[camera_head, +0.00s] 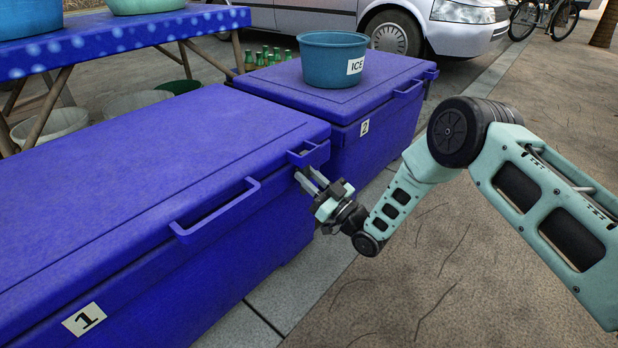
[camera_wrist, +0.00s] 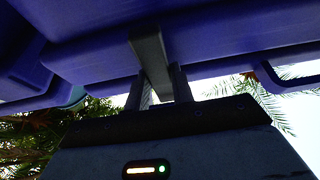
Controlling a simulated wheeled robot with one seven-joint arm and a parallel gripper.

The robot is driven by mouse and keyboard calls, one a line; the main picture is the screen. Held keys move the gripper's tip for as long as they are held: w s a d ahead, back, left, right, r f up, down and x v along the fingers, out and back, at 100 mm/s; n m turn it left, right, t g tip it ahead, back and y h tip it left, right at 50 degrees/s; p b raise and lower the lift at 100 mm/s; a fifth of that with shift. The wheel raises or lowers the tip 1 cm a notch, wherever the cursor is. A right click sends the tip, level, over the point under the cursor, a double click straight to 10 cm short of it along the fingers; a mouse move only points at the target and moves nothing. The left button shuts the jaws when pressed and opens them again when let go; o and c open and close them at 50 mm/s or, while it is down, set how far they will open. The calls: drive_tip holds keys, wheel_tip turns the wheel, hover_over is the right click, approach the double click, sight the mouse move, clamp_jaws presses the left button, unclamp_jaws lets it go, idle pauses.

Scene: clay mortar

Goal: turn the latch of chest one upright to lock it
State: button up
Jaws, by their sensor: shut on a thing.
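Chest one (camera_head: 140,170) is the large blue chest at the left in the head view, with a "1" label on its front; its lid is down. My gripper (camera_head: 307,180) is at the right end of its front, just below the lid rim. In the wrist view a dark grey bar, the latch (camera_wrist: 149,55), extends from the blue chest down between the two fingers of my gripper (camera_wrist: 161,90), which are shut on it. In the head view the latch is mostly hidden by the fingers, and I cannot tell its exact angle.
Chest two (camera_head: 375,128) stands just beyond, with a blue ICE tub (camera_head: 325,72) on its lid. Chest one's front handle (camera_head: 215,212) juts out left of my gripper. A blue-clothed table (camera_head: 120,35) is at the back left.

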drive_tip(key=shift+f, duration=0.1)
drive_tip(key=o, duration=1)
drive_tip(key=shift+d, duration=0.1)
drive_tip(key=p+v, duration=0.6)
drive_tip(key=v, duration=1.1)
drive_tip(key=shift+s+d+f, duration=0.1)
drive_tip(key=shift+f, duration=0.05)
